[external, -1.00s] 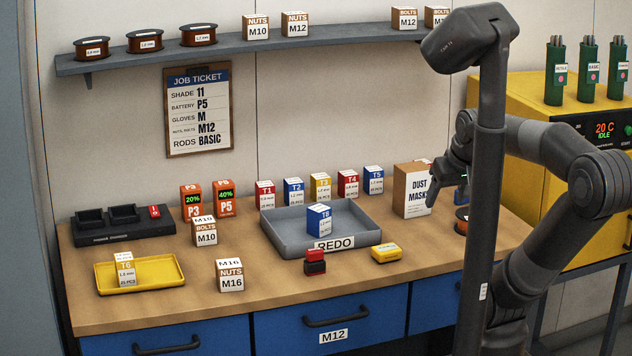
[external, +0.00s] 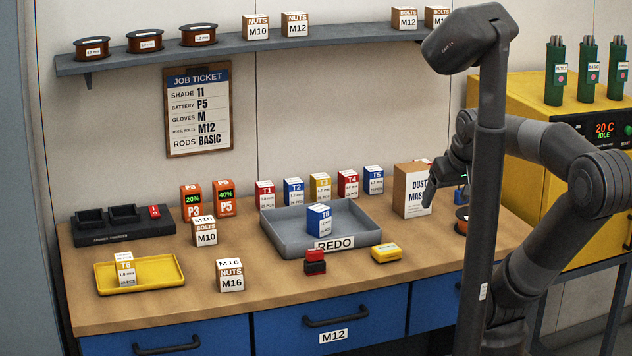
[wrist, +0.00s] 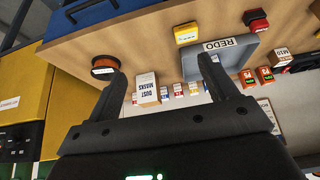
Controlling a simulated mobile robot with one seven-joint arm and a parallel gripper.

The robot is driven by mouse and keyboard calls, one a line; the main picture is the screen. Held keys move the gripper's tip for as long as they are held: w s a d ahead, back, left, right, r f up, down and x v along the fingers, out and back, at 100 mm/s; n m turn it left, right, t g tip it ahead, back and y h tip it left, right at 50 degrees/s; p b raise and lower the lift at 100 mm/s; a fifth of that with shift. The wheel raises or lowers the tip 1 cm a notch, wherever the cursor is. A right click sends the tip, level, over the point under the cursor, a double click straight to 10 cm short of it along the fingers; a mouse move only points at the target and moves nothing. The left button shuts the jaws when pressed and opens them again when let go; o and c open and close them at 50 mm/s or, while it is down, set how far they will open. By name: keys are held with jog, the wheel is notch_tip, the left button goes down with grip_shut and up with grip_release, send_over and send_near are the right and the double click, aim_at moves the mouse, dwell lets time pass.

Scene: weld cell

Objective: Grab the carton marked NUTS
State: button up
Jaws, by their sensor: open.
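Three cartons are marked NUTS. NUTS M10 (external: 256,27) and NUTS M12 (external: 295,25) stand on the wall shelf. NUTS M16 (external: 230,275) stands at the front of the bench. The job ticket (external: 198,110) on the wall reads M12 on its nuts and bolts line. My gripper (external: 447,188) is at the bench's right end, by the dust masks box, well right of all three NUTS cartons. In the wrist view my gripper (wrist: 165,82) has its fingers wide apart with nothing held between them. I cannot make out any NUTS carton in the wrist view.
BOLTS cartons stand on the shelf (external: 340,34) and one, BOLTS M10 (external: 205,231), on the bench. The dust masks box (external: 411,192) and a spool (wrist: 104,67) are near my gripper. The grey REDO tray (external: 280,243) holds a T8 box.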

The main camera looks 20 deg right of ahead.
jog(key=w+a+r+g, duration=0.2)
jog(key=w+a+r, duration=0.1)
jog(key=w+a, duration=0.55)
jog(key=m+g, duration=0.1)
jog(key=g, duration=0.3)
send_over(229, 263)
notch_tip(229, 263, down, 10)
jog(key=shift+f, duration=0.15)
jog(key=shift+a+f, duration=0.1)
jog(key=shift+f, duration=0.25)
notch_tip(229, 263, down, 10)
jog(key=shift+f, duration=0.1)
